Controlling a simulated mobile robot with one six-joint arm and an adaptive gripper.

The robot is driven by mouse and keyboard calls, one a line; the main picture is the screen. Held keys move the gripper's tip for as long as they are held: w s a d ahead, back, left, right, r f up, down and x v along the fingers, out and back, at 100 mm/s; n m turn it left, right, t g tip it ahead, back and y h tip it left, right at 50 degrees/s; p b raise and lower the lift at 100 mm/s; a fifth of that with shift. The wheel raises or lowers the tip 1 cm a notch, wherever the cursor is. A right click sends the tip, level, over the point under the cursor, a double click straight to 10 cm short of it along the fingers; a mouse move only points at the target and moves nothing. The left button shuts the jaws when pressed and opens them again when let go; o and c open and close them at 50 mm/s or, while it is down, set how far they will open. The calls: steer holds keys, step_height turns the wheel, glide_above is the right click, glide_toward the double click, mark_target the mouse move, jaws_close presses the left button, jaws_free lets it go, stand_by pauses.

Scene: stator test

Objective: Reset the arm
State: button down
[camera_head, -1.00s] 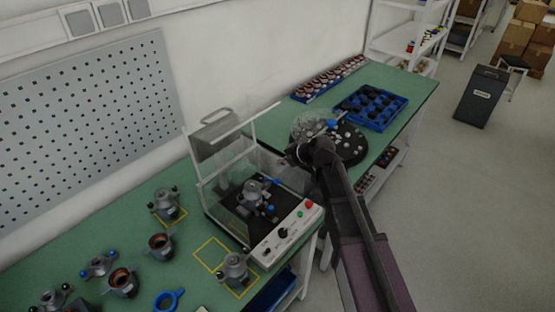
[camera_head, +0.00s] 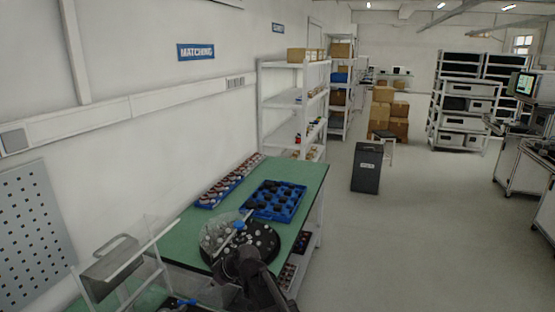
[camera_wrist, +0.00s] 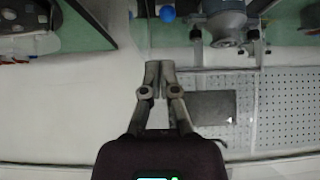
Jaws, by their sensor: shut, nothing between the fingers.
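My gripper (camera_wrist: 159,75) shows in the wrist view with its two fingers together and nothing between them. In the head view my dark arm is at the bottom, in front of the black round tray (camera_head: 262,243) on the green bench; the fingertips cannot be made out there. In the wrist view a grey stator-like part (camera_wrist: 226,22) and a blue knob (camera_wrist: 167,14) are near the top edge, apart from the fingers.
A blue tray with dark parts (camera_head: 297,213) and a longer tray of small parts lie on the green bench (camera_head: 312,180). The clear-walled test fixture (camera_head: 160,268) stands at lower left. White shelves (camera_head: 262,112) and a black bin (camera_head: 366,170) are beyond. The floor to the right is open.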

steer(key=s+d+f+m+h, duration=0.1)
steer(key=s+d+m, duration=0.3)
steer(key=d, duration=0.9)
steer(key=s+d+f+m+g+h, duration=0.1)
steer(key=s+d+m+h, duration=0.3)
steer(key=d, duration=0.8)
steer(key=s+d+f+m+g+h, duration=0.1)
steer(key=d+m, duration=0.5)
steer(key=d, duration=0.7)
steer(key=s+f+h, duration=0.1)
steer(key=s+h, duration=0.1)
steer(key=shift+s+d+f+m, duration=0.3)
steer(key=shift+s+f+m, duration=0.05)
steer(key=shift+s+m, duration=0.05)
steer(key=shift+a, duration=0.1)
